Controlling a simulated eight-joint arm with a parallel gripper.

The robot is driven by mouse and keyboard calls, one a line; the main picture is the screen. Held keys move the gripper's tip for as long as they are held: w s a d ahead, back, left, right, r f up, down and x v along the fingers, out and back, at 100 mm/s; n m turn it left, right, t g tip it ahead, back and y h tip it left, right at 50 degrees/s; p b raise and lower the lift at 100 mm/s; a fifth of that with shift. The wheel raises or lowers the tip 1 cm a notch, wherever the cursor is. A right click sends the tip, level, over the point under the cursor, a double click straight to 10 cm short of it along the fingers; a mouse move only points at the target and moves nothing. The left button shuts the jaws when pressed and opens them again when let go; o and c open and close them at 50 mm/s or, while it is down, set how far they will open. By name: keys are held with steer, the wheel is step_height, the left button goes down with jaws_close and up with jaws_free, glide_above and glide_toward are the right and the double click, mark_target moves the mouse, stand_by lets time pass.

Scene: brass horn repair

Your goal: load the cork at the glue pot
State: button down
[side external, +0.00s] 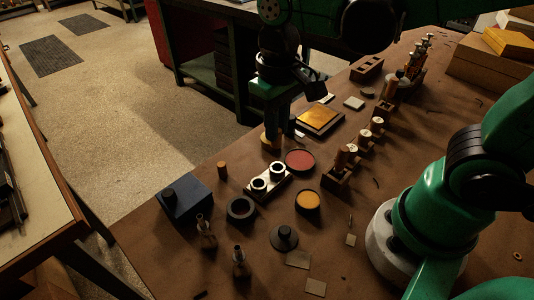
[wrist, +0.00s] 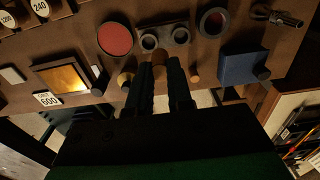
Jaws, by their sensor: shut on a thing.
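My gripper (side external: 270,130) points down over the table near its front-left edge, beside the red round dish (side external: 300,161). In the wrist view its two dark fingers (wrist: 161,68) are shut on a small brown piece (wrist: 159,58), apparently the cork. In the side view the fingers mostly hide it. I cannot tell for certain which vessel is the glue pot. Candidates are the amber-filled round dish (side external: 308,200) and the dark round dish (side external: 241,208). A light block with two dark-rimmed rings (side external: 268,180) lies close to the gripper.
A brown cylinder (side external: 222,170) stands near the left edge.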

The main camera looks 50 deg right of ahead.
steer(key=s+f, duration=0.2)
steer(key=s, duration=0.5)
steer(key=shift+s+d+f, duration=0.1)
steer(key=shift+d+f, duration=0.05)
steer(key=shift+f, duration=1.2)
steer(key=shift+s+d+f, duration=0.1)
steer(key=shift+f, duration=1.25)
steer(key=shift+w+f, duration=0.1)
steer(key=shift+f, duration=0.45)
steer(key=shift+r, duration=0.15)
step_height(320, 180, up, 7)
stand_by(0.3)
stand_by(0.4)
